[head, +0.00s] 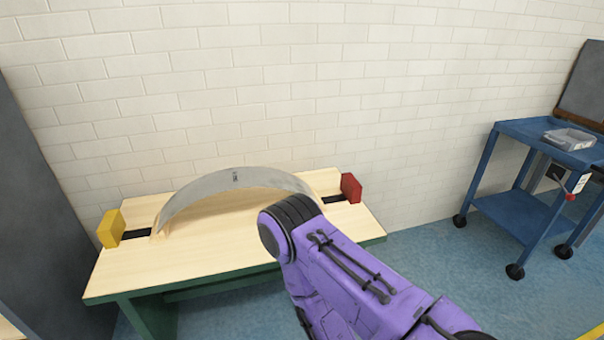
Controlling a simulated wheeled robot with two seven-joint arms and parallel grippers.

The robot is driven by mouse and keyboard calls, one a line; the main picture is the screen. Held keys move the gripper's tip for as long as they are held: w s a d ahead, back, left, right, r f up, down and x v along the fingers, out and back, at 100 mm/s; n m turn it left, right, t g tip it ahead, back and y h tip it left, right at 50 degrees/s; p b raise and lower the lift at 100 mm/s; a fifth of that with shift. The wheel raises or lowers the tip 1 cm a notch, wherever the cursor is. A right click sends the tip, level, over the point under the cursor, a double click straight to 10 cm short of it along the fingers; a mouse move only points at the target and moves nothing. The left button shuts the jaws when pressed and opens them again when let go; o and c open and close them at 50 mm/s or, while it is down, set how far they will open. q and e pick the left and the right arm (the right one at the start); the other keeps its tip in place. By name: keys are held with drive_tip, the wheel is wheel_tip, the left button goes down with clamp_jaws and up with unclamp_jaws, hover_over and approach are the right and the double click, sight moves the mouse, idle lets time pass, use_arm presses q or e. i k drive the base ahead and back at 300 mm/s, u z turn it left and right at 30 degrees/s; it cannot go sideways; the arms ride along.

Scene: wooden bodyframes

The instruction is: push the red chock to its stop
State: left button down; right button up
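The red chock (351,188) stands at the right end of a dark slot (334,198) in the pale wooden bench top (240,242). A yellow chock (111,229) stands at the left end of a matching slot (135,234). Between them an arched grey bodyframe (230,181) stands on the bench, with a gap between its right foot and the red chock. My purple right arm comes in from the lower right, its dark joint in front of the bench and hiding part of it. Neither gripper shows.
A blue cart (530,210) with a grey tray (569,139) stands on the right. A white brick wall (300,90) is behind the bench. A dark grey panel (45,200) is at the left. Blue floor (430,255) is clear between bench and cart.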

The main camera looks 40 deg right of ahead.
sight(350, 187)
drive_tip(key=u, duration=0.25)
drive_tip(key=i, duration=0.95)
drive_tip(key=z, duration=1.65)
